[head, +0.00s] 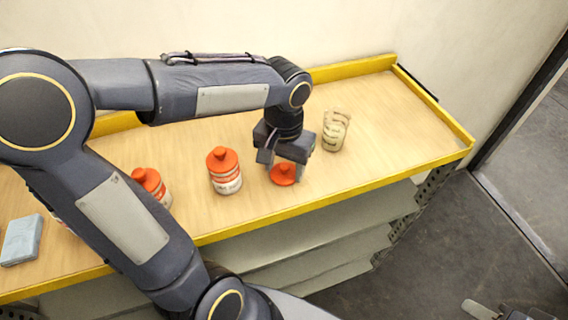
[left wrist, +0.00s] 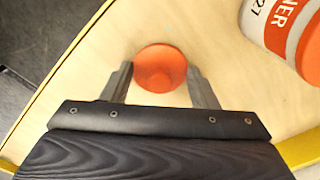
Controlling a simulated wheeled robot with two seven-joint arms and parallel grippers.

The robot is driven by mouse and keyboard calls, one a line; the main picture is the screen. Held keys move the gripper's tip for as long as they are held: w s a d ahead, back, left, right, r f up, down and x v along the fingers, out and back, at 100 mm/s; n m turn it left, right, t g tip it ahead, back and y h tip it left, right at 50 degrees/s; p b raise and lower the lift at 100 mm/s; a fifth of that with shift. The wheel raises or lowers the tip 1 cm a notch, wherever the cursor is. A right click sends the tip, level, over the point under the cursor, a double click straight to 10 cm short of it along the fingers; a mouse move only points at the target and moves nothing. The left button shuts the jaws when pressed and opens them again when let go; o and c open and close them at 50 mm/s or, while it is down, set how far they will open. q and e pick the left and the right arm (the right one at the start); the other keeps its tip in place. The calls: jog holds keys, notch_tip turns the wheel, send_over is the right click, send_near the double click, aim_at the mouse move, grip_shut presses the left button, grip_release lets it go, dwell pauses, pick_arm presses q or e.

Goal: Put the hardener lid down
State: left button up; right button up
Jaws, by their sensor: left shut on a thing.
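The orange lid (head: 283,175) is between the fingers of my left gripper (head: 288,168), at or just above the wooden shelf top near its front edge. I cannot tell whether it touches the wood. In the left wrist view the round lid (left wrist: 161,68) sits between the two grey fingertips of the left gripper (left wrist: 161,82). An orange-topped container (head: 225,172) stands upright to the left of the lid; its label, ending in "NER", shows in the left wrist view (left wrist: 284,22). My right gripper (head: 500,312) is only partly in view at the bottom right.
A clear cup with dark markings (head: 335,131) stands behind and right of the lid. Another orange-topped container (head: 150,184) and a pale blue block (head: 21,240) are farther left. The shelf top (head: 395,120) is bare at the right, inside a raised yellow edge (head: 345,192).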

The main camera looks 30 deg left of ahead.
aim_at(284, 166)
pick_arm(q)
jog(key=o, duration=1)
jog(key=shift+f, duration=0.1)
jog(key=shift+c, duration=0.2)
notch_tip(284, 166, up, 12)
jog(key=p, duration=0.1)
jog(key=shift+r, duration=0.2)
